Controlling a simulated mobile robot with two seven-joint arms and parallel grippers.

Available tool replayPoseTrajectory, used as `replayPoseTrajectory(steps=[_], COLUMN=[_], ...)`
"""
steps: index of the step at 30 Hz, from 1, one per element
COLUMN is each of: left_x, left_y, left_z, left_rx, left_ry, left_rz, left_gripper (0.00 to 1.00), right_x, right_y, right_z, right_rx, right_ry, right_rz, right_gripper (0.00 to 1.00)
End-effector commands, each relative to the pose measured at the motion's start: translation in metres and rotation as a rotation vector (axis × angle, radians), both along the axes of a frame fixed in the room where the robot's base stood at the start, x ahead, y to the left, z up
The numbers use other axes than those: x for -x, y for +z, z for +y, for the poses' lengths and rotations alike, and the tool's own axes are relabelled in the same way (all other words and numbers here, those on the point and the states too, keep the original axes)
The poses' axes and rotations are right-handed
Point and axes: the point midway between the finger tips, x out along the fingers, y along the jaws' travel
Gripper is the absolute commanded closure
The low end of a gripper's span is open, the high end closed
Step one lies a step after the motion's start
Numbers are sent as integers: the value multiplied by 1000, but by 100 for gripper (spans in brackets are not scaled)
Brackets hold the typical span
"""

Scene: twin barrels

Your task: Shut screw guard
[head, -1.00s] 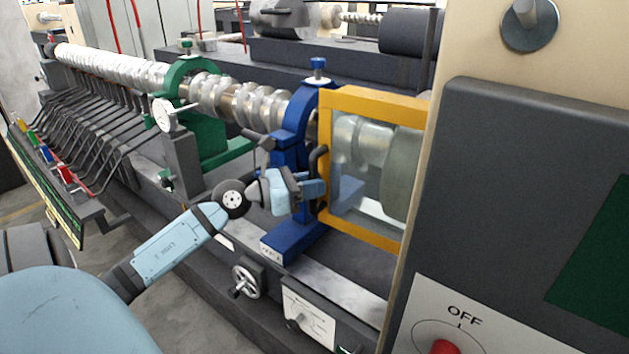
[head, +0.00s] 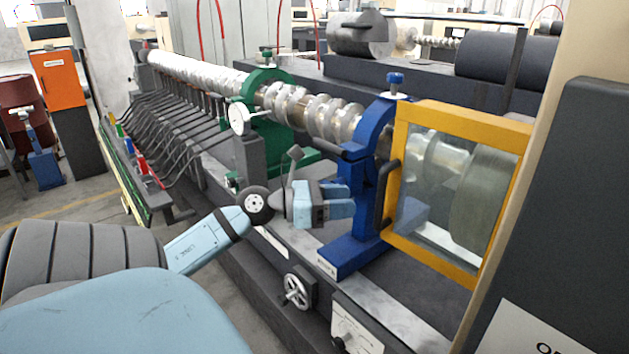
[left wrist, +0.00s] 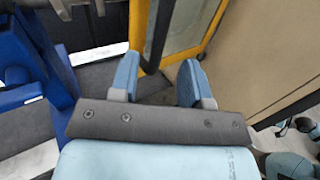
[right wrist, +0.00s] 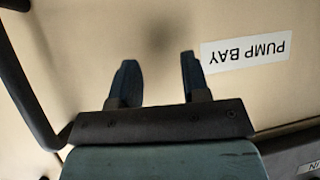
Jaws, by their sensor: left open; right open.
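The screw guard (head: 392,205) is a clear window in a yellow frame, standing upright in front of the right end of the big metal screw in the head view. A dark upright handle (head: 383,195) is on its left edge. My left gripper (head: 350,200) is open and empty, its fingers pointing right, just left of the handle and seemingly apart from it. In the left wrist view the handle (left wrist: 158,35) shows beyond and between the open fingers (left wrist: 157,80). My right gripper (right wrist: 158,80) is open and empty before a beige panel, out of the head view.
A blue stand (head: 368,190) is close beside my left gripper. A green stand (head: 270,125) and a row of levers (head: 170,125) lie further left. A beige-and-grey cabinet (head: 570,230) stands at right. The beige panel (right wrist: 160,40) carries a "PUMP BAY" label (right wrist: 244,50).

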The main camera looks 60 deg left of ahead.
Motion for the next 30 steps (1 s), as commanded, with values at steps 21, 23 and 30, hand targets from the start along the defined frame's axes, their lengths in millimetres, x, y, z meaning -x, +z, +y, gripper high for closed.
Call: replayPoseTrajectory(steps=[21, 23, 30], left_x=[53, 53, 53], left_y=[0, 0, 0], left_z=[27, 27, 27], left_rx=[-1, 0, 0], left_ry=[-1, -1, -1], left_rz=[0, 0, 0], left_gripper=[57, 57, 57], right_x=[-1, -1, 0], right_y=[-11, -12, -14], right_z=[1, 1, 1], right_rx=[-7, -7, -6], right_ry=[-2, -2, -2], right_rz=[1, 2, 5], right_gripper=[57, 57, 57])
